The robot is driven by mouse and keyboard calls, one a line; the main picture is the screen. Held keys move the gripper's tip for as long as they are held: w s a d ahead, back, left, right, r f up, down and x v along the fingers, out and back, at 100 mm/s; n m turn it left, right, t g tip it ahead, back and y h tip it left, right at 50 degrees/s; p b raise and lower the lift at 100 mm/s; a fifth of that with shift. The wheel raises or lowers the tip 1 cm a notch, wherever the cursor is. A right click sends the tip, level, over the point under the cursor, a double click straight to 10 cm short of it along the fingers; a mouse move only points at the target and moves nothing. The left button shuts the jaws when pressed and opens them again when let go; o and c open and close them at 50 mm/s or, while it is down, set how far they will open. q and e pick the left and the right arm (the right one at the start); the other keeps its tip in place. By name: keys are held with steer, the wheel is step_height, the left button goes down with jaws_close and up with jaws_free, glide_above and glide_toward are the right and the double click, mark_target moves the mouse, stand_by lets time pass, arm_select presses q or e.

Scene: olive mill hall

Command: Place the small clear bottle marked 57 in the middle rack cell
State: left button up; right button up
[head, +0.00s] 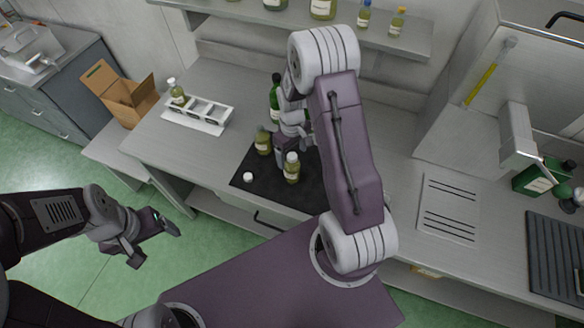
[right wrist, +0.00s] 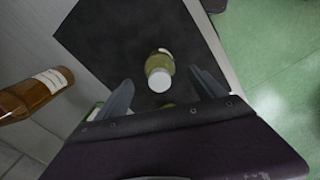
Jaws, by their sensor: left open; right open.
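Two small clear bottles with white labels and yellow-green liquid stand on a black mat (head: 308,185): one at the back left (head: 263,145), one with a pale cap at the front (head: 292,172). Their numbers are too small to read. My right gripper (head: 281,160) is open, low between them. In the right wrist view, a white-capped bottle (right wrist: 160,72) stands just ahead of the open fingers, not gripped. A white rack (head: 197,125) stands on the bench to the left; a similar bottle (head: 178,95) is at its left end. My left gripper (head: 157,246) is open and empty, over the floor.
A tall green bottle (head: 275,95) stands behind the mat. A small white cap-like object (head: 248,177) lies at the mat's left corner. An amber bottle (right wrist: 36,95) shows in the right wrist view. An open cardboard box (head: 125,98) is left of the rack. Bench between rack and mat is clear.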

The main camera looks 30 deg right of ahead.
mark_target(293, 162)
step_height(293, 162, down, 5)
steer(key=shift+s+r+p, duration=0.15)
steer(key=shift+p, duration=0.9)
steer(key=shift+d+f, duration=0.1)
steer(key=shift+f, duration=0.15)
steer(key=shift+r, duration=0.1)
steer(key=c, duration=1.1)
jaws_close()
